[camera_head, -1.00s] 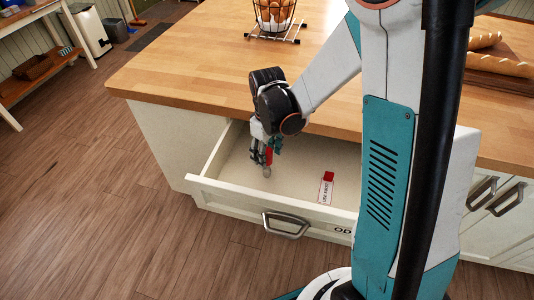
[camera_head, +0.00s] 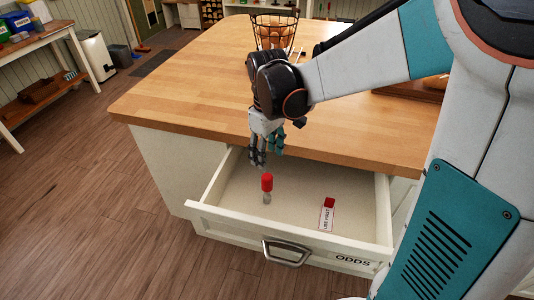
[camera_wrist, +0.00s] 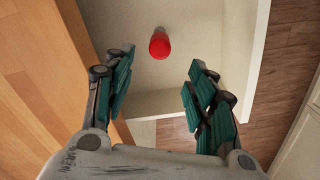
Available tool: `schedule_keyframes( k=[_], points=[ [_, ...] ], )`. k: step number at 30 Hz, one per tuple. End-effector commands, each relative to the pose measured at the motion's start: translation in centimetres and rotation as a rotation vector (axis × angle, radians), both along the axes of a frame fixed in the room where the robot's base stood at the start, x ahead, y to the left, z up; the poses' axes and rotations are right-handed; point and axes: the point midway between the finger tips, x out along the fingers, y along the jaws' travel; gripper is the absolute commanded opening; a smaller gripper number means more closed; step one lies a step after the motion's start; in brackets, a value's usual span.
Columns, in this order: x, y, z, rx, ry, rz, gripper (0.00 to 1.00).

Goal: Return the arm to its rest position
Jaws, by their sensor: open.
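My gripper (camera_head: 264,158) is open and empty above the open drawer, near its back left part. In the wrist view my gripper (camera_wrist: 158,95) shows its two teal-padded fingers spread apart. My arm stretches from the right across the island to the drawer.
The open drawer (camera_head: 228,216) is labelled ODDS and also holds a red-topped item with a "USE FIRST" label (camera_head: 327,216). The wooden island top (camera_head: 190,85) lies behind my gripper. A wire basket (camera_head: 274,32) with eggs stands on it near my arm.

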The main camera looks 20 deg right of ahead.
Motion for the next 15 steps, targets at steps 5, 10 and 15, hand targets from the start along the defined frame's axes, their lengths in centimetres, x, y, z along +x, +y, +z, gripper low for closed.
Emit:
schedule_keyframes(
  k=[5, 10, 15],
  points=[
    [0.0, 0.0, 0.0, 0.000, 0.000, 0.000, 0.51],
    [-0.2, 0.0, 0.3, 0.000, -0.008, -0.006, 0.51],
    [-1.8, 0.0, 2.1, 0.002, -0.068, -0.057, 0.51]
  ],
)
